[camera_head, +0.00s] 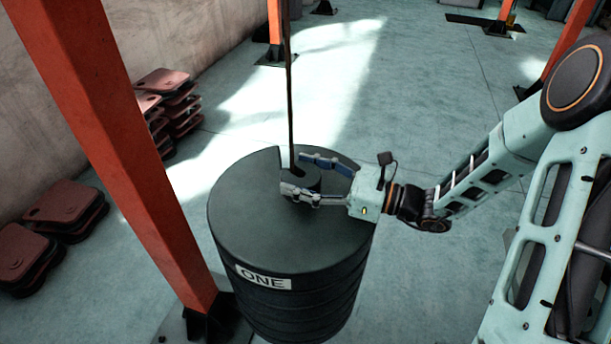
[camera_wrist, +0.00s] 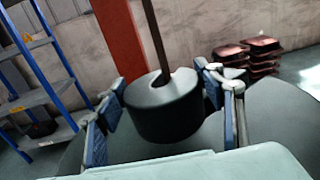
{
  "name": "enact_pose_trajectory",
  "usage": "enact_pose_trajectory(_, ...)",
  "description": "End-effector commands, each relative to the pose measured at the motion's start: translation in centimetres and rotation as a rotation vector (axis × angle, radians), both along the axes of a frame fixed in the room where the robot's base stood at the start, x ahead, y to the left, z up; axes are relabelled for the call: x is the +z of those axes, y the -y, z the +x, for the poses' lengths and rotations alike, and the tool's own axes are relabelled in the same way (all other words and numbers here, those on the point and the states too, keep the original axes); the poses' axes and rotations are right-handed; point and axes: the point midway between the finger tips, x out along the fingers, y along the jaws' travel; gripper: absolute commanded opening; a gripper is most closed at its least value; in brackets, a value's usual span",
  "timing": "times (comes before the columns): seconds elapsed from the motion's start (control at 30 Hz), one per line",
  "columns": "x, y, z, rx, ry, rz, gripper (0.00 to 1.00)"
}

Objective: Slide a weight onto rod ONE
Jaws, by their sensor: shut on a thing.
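A small dark round weight (camera_head: 312,180) with a slot in its top lies between the fingers of my gripper (camera_head: 294,172). My gripper is shut on it, with a finger on each side. The weight also shows in the wrist view (camera_wrist: 165,112), low over the dark drum top; whether it touches that top is unclear. The thin upright rod (camera_head: 289,95) comes down at the slot of the weight, and in the wrist view the rod (camera_wrist: 155,40) meets the slot. How deep the rod sits in the slot is hidden. The large black drum (camera_head: 255,225) below bears the label ONE (camera_head: 264,277).
An orange post (camera_head: 120,160) stands close left of the drum. Stacks of reddish plates (camera_head: 65,208) lie by the wall. A blue shelf rack (camera_wrist: 32,75) shows in the wrist view. The floor (camera_head: 420,110) behind the drum is clear.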

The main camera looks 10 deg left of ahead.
Motion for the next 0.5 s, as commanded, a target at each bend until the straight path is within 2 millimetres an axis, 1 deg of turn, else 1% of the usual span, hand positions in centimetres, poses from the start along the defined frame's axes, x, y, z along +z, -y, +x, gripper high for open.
enact_pose_trajectory(0.03,0.5,-0.3,0.1,0.003,0.006,0.011,0.04)
enact_pose_trajectory(0.5,0.4,-1.7,1.0,0.003,0.008,0.010,0.04)
